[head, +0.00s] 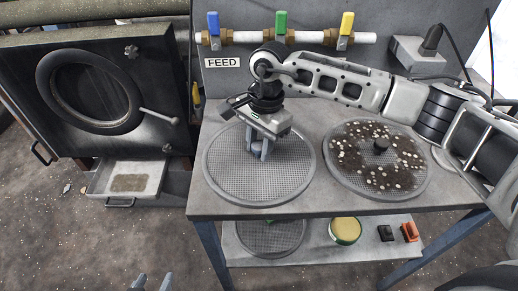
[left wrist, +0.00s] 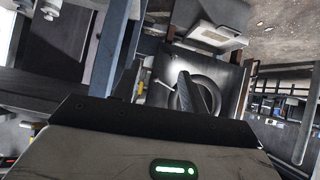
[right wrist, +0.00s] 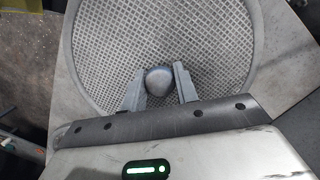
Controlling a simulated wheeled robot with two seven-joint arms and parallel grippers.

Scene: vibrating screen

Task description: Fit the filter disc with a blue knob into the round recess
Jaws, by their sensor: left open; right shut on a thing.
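A clean mesh filter disc (head: 225,170) lies flat at the left of the table. My right gripper (head: 261,152) is over its middle, shut on its knob. The knob (right wrist: 158,80) looks grey-blue in the right wrist view, between the fingers; the mesh (right wrist: 215,45) spreads behind it. A dark machine at the left has a round recess (head: 92,90) with a thick black rim, also in the left wrist view (left wrist: 198,76). My left gripper (head: 152,282) is open and empty at the bottom edge of the head view, apart from the machine.
A dirty disc (head: 345,175) with a black knob and pale bits lies at the table's right. The lower shelf holds another disc (head: 270,240), a yellow-topped tin (head: 345,230) and small black and orange items. A drawer tray (head: 103,182) sticks out below the machine.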

